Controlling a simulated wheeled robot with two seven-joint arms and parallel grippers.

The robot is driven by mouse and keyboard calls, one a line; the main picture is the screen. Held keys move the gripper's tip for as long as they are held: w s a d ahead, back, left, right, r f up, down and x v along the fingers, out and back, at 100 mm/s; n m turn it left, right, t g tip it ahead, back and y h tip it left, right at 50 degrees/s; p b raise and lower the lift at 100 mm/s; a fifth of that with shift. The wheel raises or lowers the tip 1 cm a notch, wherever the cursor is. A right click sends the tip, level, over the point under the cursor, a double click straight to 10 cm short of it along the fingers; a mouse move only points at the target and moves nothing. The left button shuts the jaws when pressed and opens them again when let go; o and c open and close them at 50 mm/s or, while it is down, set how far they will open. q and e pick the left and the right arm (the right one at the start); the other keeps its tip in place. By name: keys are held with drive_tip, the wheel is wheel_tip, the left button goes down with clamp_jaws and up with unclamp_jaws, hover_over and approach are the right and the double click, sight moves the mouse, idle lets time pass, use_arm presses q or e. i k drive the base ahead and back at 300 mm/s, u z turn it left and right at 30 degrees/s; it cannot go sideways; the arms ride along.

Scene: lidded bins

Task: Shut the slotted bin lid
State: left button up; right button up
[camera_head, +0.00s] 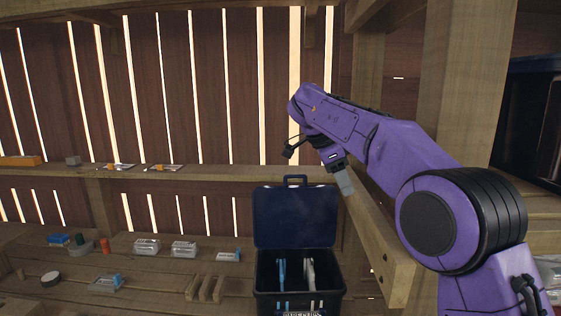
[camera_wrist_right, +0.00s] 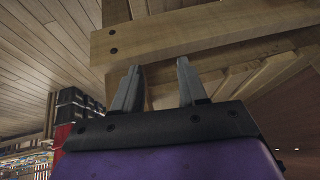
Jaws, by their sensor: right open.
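The slotted bin (camera_head: 298,276) is a dark box on the lower bench, in the middle right of the head view. Its dark blue lid (camera_head: 295,217) stands upright at the back, open, with a handle on its top edge. A blue item and a pale item show inside the bin. My left gripper is not in view.
A wooden beam (camera_head: 385,245) runs close beside my right gripper, and beams (camera_wrist_right: 200,35) fill the wrist view. A shelf (camera_head: 200,172) crosses behind the lid. Clear containers (camera_head: 184,249), a slotted wooden block (camera_head: 205,288) and small items lie left of the bin.

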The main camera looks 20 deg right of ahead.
sight(285, 216)
drive_tip(key=i, duration=1.05)
